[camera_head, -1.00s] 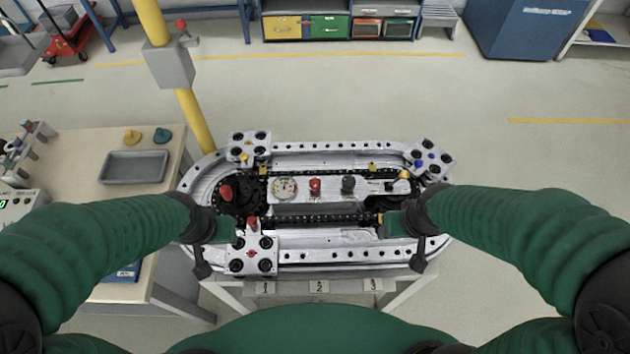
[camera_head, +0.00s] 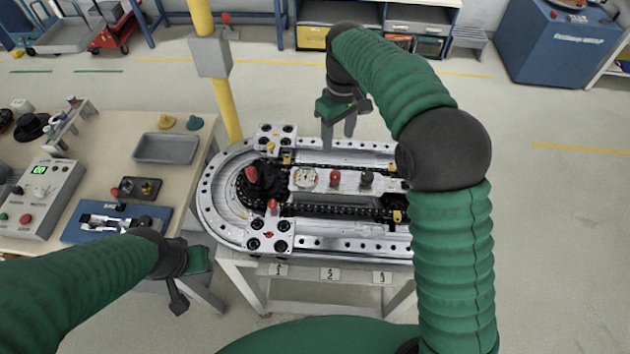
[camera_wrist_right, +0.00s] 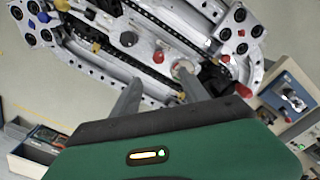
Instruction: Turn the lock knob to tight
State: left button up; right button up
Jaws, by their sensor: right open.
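The ring track (camera_head: 225,225) stands on its stand with a centre plate. The plate carries a round dial (camera_head: 305,178), a red knob (camera_head: 335,176) and a dark knob (camera_head: 367,179). Another red knob (camera_head: 251,175) stands at the left sprocket. I cannot tell which is the lock knob. My right gripper (camera_head: 338,142) is open and empty, above the track's far side, fingers pointing down. In the right wrist view the dial (camera_wrist_right: 184,68) and red knob (camera_wrist_right: 158,57) show between or just beyond its fingers. My left gripper (camera_head: 185,285) hangs left of the track; its fingers are unclear.
A carriage (camera_head: 270,236) sits on the near rail and another (camera_head: 277,137) on the far rail. My right arm hides the track's right end. A workbench (camera_head: 110,150) with a grey tray (camera_head: 166,148) and control box (camera_head: 40,198) stands left. A yellow post (camera_head: 226,100) rises behind.

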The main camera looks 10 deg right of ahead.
jog(key=p, duration=0.1)
send_over(335, 174)
jog(key=f, duration=1)
jog(key=shift+d+f, duration=0.2)
jog(key=shift+f, duration=0.05)
jog(key=f, duration=0.4)
jog(key=f+p, duration=0.1)
jog(key=f, duration=0.1)
jog(key=shift+a+f, duration=0.3)
jog(key=shift+d, duration=0.1)
jog(key=shift+c, duration=0.2)
jog(key=shift+r, duration=0.1)
jog(key=shift+c, duration=1.3)
grip_shut()
